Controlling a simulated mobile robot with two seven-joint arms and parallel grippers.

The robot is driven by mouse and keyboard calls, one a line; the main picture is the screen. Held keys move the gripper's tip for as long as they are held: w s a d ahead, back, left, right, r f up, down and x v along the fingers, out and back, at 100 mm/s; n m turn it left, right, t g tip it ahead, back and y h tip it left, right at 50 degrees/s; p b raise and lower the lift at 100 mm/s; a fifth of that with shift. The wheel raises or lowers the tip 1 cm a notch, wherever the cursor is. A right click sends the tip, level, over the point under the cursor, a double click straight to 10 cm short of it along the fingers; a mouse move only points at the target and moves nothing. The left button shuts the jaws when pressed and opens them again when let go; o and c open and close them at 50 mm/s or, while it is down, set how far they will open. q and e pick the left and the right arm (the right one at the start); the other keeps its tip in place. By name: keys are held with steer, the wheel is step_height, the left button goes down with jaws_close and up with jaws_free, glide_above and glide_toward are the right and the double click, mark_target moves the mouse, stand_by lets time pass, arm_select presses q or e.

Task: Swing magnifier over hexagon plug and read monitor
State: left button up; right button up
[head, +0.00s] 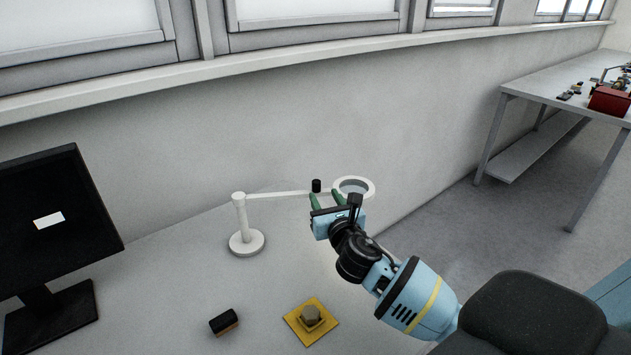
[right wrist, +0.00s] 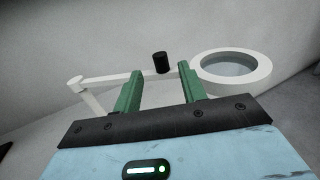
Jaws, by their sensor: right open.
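The white magnifier (head: 355,186) is a ring lens on a swing arm from a post with a round base (head: 246,242). A black knob (head: 316,185) stands up on the arm near the ring. My right gripper (head: 327,199) is open in front of the arm, by the knob. In the right wrist view, the knob (right wrist: 161,62) shows beyond and between the green fingers (right wrist: 160,88), with the ring (right wrist: 231,67) to the right. The hexagon plug (head: 311,315) sits on a yellow plate (head: 326,332) nearer me. The monitor (head: 65,205) is dark with a small white rectangle. My left gripper is out of view.
A black and brown block (head: 224,321) lies on the grey table (head: 165,280), left of the yellow plate. A wall with windows runs behind the table. Another bench (head: 545,90) at the right holds a red box (head: 609,101) and small parts.

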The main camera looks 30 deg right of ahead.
mark_target(318, 185)
steer(key=x, duration=0.7)
steer(key=shift+w+d+f+b, duration=0.1)
steer(key=shift+w+b, duration=0.2)
jaws_close()
